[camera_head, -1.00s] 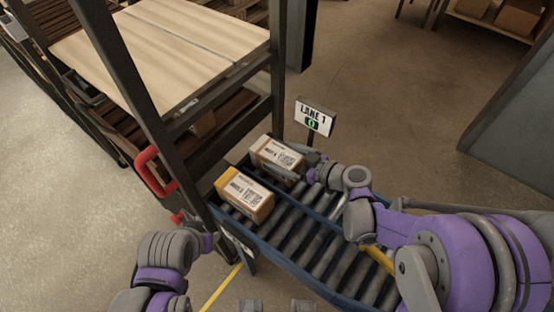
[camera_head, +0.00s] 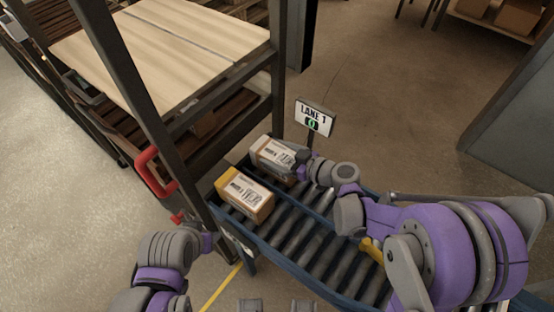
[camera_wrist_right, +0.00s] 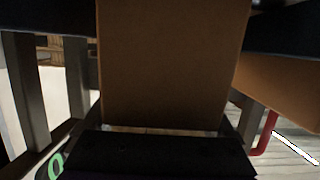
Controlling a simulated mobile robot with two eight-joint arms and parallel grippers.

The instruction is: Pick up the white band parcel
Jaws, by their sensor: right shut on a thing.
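The white band parcel (camera_head: 270,152), a brown box with a white band and a printed label, is at the far end of the roller conveyor in the head view. My right gripper (camera_head: 304,163) is shut on its right end. In the right wrist view the parcel's plain brown side (camera_wrist_right: 172,65) fills the middle, close to the camera. I cannot tell whether it is clear of the rollers. A similar parcel with a yellow band (camera_head: 244,195) lies in front of it on the rollers.
The roller conveyor (camera_head: 312,238) has bare rollers toward the lower right. A LANE 1 sign (camera_head: 314,117) stands behind it. A dark-framed shelf with pale boards (camera_head: 165,50) rises close on the left, with a red handle (camera_head: 155,170). Open floor lies behind the sign.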

